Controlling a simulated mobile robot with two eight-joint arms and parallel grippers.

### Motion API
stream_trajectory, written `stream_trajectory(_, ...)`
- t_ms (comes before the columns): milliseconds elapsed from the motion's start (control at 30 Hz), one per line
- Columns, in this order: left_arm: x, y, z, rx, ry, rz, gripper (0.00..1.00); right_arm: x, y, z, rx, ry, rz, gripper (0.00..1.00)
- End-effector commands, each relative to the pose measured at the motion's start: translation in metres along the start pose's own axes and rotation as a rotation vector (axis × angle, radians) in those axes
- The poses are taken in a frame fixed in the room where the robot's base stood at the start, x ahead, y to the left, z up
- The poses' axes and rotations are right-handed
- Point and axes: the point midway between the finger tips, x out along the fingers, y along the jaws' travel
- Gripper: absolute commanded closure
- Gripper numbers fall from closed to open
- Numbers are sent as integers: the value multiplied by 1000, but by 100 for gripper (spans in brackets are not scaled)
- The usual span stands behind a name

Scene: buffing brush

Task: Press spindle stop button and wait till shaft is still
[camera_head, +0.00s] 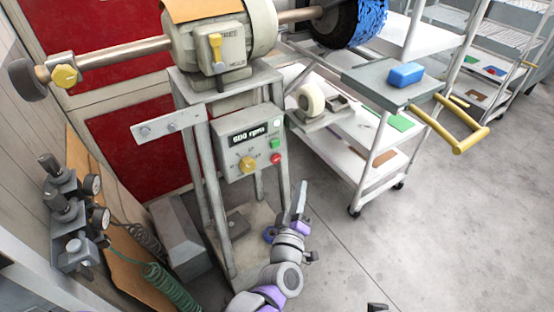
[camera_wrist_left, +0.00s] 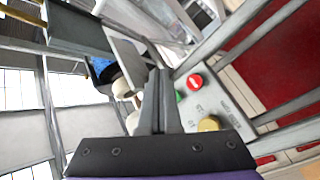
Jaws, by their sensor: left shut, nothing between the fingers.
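The grey control box (camera_head: 240,170) sits on the machine's stand. Its display (camera_head: 247,135) appears to read 600 rpm. The red button (camera_head: 277,158) is at its right edge, below a green button (camera_head: 275,144); a yellow knob (camera_head: 247,163) is to their left. The red button also shows in the left wrist view (camera_wrist_left: 194,81). My left gripper (camera_head: 301,187) is shut and empty, pointing up, below and right of the red button and apart from it. The shaft (camera_head: 120,51) carries a blue brush (camera_head: 367,20); stills do not show whether it turns.
A grey shelf (camera_head: 385,82) with a blue block (camera_head: 406,74) and a yellow handle (camera_head: 462,130) juts out at right. A white cart (camera_head: 370,185) stands behind it. Valves with a green hose (camera_head: 165,285) are at left. The floor at right is clear. A small dark tip (camera_head: 377,307) shows at the bottom edge, possibly my right gripper.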

Motion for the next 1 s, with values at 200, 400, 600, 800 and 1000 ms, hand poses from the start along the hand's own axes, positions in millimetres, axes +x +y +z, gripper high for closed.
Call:
stream_trajectory(200, 12, -10, -9, 2, 1, -2, 100, 2, 0, 1, 0, -1, 0, 43)
stream_trajectory(400, 33, -25, -24, 4, 2, -3, 100, 7, 0, 2, 0, -2, 0, 43)
stream_trajectory(600, 50, -37, -36, 3, 0, -1, 100, 11, 0, 3, 0, -4, 0, 43)
stream_trajectory(800, 59, -43, -43, 2, 0, -1, 100, 13, 0, 4, 0, -4, 0, 43)
stream_trajectory(1000, 61, -45, -44, 1, -1, 0, 100, 13, 0, 4, 0, -5, 0, 43)
